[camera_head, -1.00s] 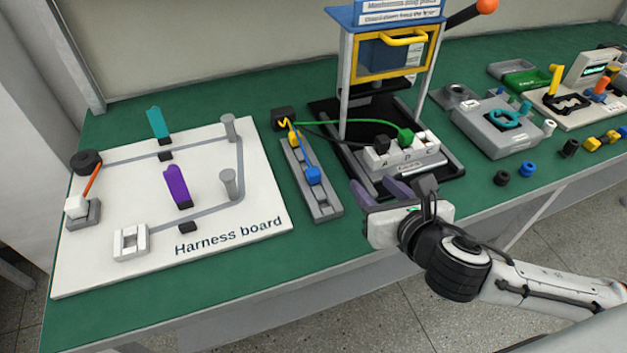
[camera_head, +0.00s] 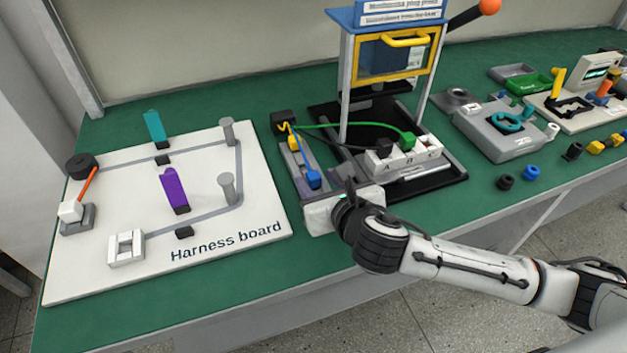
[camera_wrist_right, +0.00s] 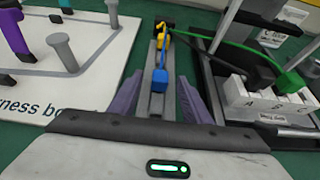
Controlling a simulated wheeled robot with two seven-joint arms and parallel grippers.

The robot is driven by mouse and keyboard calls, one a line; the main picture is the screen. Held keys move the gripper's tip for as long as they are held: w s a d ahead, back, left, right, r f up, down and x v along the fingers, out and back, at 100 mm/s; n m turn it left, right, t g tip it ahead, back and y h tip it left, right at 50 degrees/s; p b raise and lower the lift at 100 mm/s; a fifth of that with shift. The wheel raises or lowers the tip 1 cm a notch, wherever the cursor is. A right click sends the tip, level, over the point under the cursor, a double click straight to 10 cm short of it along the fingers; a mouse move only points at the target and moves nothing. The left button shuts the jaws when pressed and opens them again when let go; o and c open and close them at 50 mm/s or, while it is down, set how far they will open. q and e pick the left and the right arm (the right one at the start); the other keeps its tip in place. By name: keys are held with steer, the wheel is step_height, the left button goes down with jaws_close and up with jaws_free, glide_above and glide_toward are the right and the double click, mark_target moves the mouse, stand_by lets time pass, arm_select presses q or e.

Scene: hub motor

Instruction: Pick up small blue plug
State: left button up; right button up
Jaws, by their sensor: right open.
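The small blue plug (camera_head: 313,179) sits on a narrow grey rail holder (camera_head: 290,157), with a blue cable running back to a black block (camera_head: 284,121). In the right wrist view the blue plug (camera_wrist_right: 160,79) lies ahead, between the two purple fingers. My right gripper (camera_head: 314,185) is at the near end of the holder, open and empty. In the right wrist view its fingers (camera_wrist_right: 155,100) stand apart on either side of the rail, short of or just beside the plug; contact cannot be told. My left gripper is not in view.
A yellow plug (camera_head: 294,143) sits behind on the same rail. The press (camera_head: 344,90) and the white block marked A, B, C (camera_head: 405,157) stand close on the right. The harness board (camera_head: 130,255) lies left. A green cable (camera_head: 350,126) crosses behind.

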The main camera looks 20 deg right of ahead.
steer(key=shift+x, duration=0.8)
jaws_close()
